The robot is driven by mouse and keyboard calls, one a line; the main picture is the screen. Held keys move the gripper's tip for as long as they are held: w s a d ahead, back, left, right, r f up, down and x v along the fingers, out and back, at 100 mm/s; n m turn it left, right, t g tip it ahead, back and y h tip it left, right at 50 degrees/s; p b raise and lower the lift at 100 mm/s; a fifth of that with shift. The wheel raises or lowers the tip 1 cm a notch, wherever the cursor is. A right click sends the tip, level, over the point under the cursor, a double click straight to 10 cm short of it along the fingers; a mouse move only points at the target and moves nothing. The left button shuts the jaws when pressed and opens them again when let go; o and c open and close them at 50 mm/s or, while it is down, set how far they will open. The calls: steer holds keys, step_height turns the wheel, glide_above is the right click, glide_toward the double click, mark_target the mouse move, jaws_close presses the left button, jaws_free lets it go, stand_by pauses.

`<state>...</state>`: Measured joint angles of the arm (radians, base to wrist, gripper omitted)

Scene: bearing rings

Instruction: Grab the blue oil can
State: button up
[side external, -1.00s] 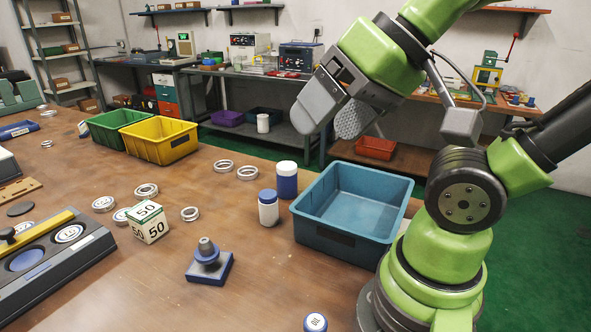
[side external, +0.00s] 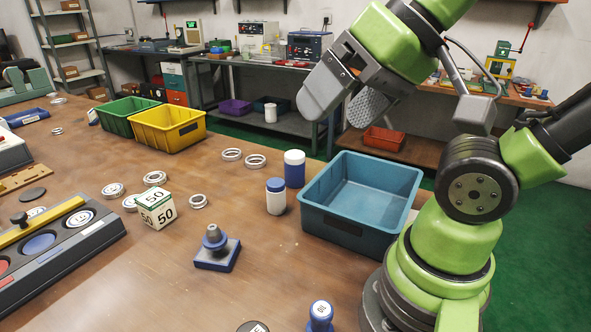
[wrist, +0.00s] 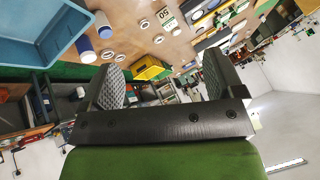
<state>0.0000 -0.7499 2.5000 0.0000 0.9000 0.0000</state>
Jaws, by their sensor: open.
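A blue can with a white cap (side external: 295,172) stands upright on the brown table, just left of the teal bin. No label marks it as an oil can. A white bottle with a blue cap (side external: 276,199) stands close in front of it. My gripper (side external: 334,115) is raised above and behind the bin, open and empty, well away from the can. In the wrist view the open fingers (wrist: 160,76) have nothing between them. The blue can (wrist: 84,44) and the white bottle (wrist: 102,19) show at upper left there, outside the fingers.
The teal bin (side external: 314,222) is empty. Metal rings (side external: 256,161) lie behind the cans, with more further left. Green (side external: 118,125) and yellow (side external: 180,142) bins stand farther back.

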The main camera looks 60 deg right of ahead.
steer(key=shift+w, duration=0.1)
steer(key=m+g+h, duration=0.5)
steer(key=m+h, duration=0.1)
steer(key=m, duration=0.2)
glide_above(294, 155)
steer(key=s+a, duration=0.2)
steer(key=a, duration=0.5)
step_height(294, 155, down, 12)
steer(key=shift+m, duration=0.6)
steer(key=x, duration=0.3)
steer(key=d+x, duration=0.1)
steer(key=x, duration=0.3)
steer(key=d+x, duration=0.1)
steer(key=x, duration=0.2)
steer(key=shift+s+d, duration=0.1)
steer(key=shift+s, duration=0.15)
steer(key=x, duration=0.5)
steer(key=shift+d+f, duration=0.2)
steer(key=shift+f, duration=0.15)
steer(key=c, duration=1.1)
